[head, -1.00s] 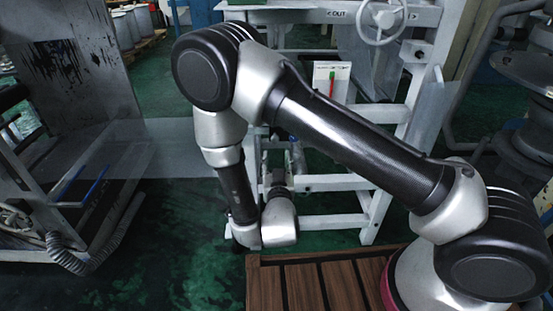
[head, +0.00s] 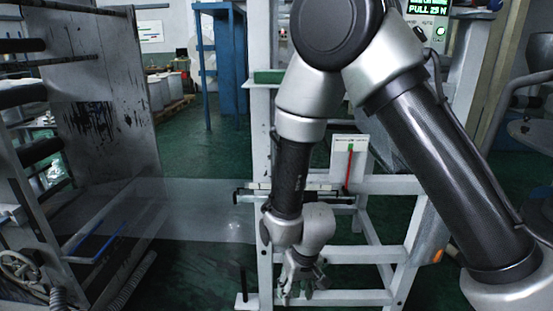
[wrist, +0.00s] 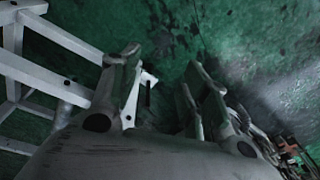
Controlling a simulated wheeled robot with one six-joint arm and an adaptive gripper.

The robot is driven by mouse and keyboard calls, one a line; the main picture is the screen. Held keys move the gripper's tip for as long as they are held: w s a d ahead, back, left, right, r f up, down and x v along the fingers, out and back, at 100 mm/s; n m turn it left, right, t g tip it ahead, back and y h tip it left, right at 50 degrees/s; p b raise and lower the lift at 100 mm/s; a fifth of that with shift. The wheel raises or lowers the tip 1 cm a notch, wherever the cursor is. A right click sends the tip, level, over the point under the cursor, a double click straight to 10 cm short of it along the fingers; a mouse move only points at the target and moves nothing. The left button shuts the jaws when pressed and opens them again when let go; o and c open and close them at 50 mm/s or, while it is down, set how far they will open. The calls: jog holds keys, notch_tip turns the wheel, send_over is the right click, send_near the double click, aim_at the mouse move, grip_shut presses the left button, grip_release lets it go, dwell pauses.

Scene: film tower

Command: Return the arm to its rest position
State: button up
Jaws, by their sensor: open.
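My arm is folded in the head view, with its elbow high and its forearm hanging down in front of a white metal frame (head: 385,255). My gripper (head: 298,290) points down at the end of the forearm, low in the head view and beside the frame's lower bars. In the wrist view my gripper (wrist: 160,85) has its two fingers spread apart. No held object shows between them; the green floor (wrist: 170,25) and a white piece of the frame show beyond.
White frame bars (wrist: 50,60) lie close on the left of the wrist view. A dark-stained machine panel (head: 95,90) stands at left, with a clear film sheet (head: 200,205) running to the frame. A card with a red mark (head: 350,158) is on the frame. Open green floor lies behind.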

jog(key=s+d+r+m+t, duration=0.1)
jog(key=s+d+r, duration=0.3)
jog(key=d+r, duration=1.1)
jog(key=s+d+r+m+t+h, duration=0.1)
jog(key=s+d+r, duration=0.4)
jog(key=d+r, duration=1.1)
notch_tip(320, 180, up, 5)
jog(key=shift+s+d+f+m+t, duration=0.15)
jog(key=shift+s+f+m+t, duration=0.05)
jog(key=shift+m+t, duration=0.65)
jog(key=shift+o, duration=0.4)
dwell(1.3)
